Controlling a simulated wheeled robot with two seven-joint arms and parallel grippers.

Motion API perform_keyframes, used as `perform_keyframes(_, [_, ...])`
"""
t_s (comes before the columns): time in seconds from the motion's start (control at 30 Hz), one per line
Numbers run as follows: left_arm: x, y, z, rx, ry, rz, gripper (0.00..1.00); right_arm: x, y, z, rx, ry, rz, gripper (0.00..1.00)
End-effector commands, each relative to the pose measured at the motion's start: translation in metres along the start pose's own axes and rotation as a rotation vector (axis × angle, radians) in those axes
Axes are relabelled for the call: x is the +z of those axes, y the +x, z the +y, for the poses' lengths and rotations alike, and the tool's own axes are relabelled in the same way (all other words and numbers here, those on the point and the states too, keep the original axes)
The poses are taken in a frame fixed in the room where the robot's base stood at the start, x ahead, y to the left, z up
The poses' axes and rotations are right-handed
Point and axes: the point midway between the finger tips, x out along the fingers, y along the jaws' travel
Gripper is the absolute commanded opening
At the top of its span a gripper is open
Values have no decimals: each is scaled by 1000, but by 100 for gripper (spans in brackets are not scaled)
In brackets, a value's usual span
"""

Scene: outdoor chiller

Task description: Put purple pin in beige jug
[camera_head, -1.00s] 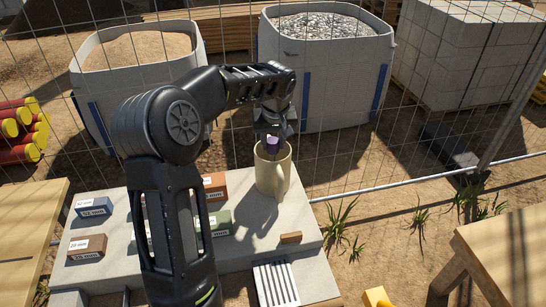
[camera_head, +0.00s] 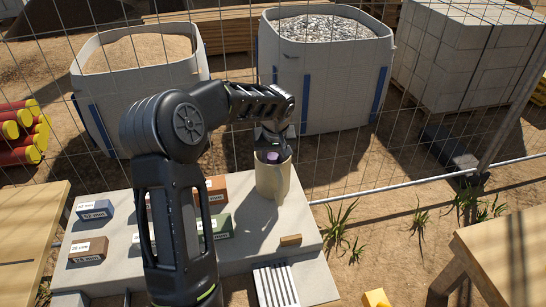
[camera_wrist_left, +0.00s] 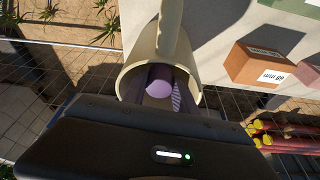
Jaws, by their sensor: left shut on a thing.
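The beige jug (camera_head: 273,182) stands upright on the pale slab, at its back right; in the left wrist view the jug (camera_wrist_left: 137,70) shows its open mouth and handle. My left gripper (camera_head: 272,150) is at the jug's mouth, shut on the purple pin (camera_head: 271,156). In the left wrist view the pin (camera_wrist_left: 159,80) is seen end-on within the outline of the jug's mouth, between the fingers. The pin's lower part is hidden, and I cannot tell how deep it reaches. My right gripper is not in view.
The slab (camera_head: 245,248) also holds a blue block (camera_head: 95,210), a brown block (camera_head: 88,249), an orange block (camera_head: 217,189) and a green block (camera_head: 220,227). A small tan block (camera_head: 290,240) lies in front of the jug. A wire fence (camera_head: 420,178) runs behind.

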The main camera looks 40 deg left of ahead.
Motion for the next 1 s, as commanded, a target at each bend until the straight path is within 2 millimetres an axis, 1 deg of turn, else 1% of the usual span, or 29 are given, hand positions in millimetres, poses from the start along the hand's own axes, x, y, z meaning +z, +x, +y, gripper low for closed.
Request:
perform_keyframes(0.1, [1,4,0,1,0,1,0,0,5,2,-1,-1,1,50])
perform_keyframes(0.13, [1,3,0,0,0,0,35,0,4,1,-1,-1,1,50])
perform_keyframes(0.23, [1,2,0,0,0,0,43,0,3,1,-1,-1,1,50])
perform_keyframes(0.47, [1,2,0,0,0,0,43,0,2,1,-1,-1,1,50])
perform_keyframes(0.6, [-1,-3,0,0,0,0,43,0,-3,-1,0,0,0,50])
perform_keyframes(0.67, [-1,-6,0,0,0,2,43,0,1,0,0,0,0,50])
perform_keyframes(0.77, [-1,-19,0,0,1,5,43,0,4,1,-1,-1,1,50])
perform_keyframes(0.87, [-1,-38,0,1,0,5,43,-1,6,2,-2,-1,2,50])
perform_keyframes(1.0, [-1,-68,1,2,-1,5,43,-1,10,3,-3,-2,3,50])
